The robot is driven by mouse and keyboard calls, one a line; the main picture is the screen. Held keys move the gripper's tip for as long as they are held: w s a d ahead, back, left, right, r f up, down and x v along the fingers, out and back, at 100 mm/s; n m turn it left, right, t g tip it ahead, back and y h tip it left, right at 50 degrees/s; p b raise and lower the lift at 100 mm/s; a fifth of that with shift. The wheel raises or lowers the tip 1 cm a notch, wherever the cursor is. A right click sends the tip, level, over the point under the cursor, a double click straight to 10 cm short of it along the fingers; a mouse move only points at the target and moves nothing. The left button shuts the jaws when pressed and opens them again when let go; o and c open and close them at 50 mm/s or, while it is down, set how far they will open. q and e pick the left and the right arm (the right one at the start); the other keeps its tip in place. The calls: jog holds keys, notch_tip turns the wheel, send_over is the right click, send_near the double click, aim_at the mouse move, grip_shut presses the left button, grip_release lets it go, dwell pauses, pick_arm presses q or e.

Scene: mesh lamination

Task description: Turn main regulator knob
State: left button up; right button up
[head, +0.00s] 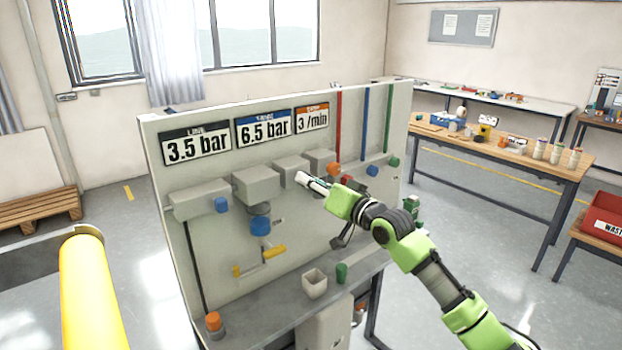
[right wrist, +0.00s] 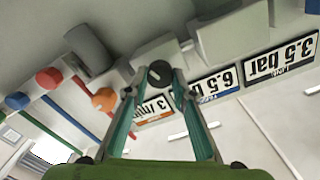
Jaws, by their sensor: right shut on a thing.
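A light panel (head: 230,165) carries several grey blocks in a row below its signs. My right gripper (head: 312,184) reaches in from the right to the third block (head: 290,166). In the right wrist view its two teal fingers are closed around a round black knob (right wrist: 160,73) with a light mark on its face. The knob is hidden behind the fingers in the head view. My left gripper is not in view.
Signs read 3.5 bar (head: 195,146), 6.5 bar (head: 263,127) and 3 /min (head: 312,118). An orange knob (head: 334,169) is close right of my gripper. A white cup (head: 314,283) and green piece (head: 342,272) stand on the ledge below. A yellow cylinder (head: 88,295) is at lower left.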

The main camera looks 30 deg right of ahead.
dwell(0.5)
jog(key=o, duration=1.1)
jog(key=s+d, duration=0.1)
jog(key=s, duration=1.1)
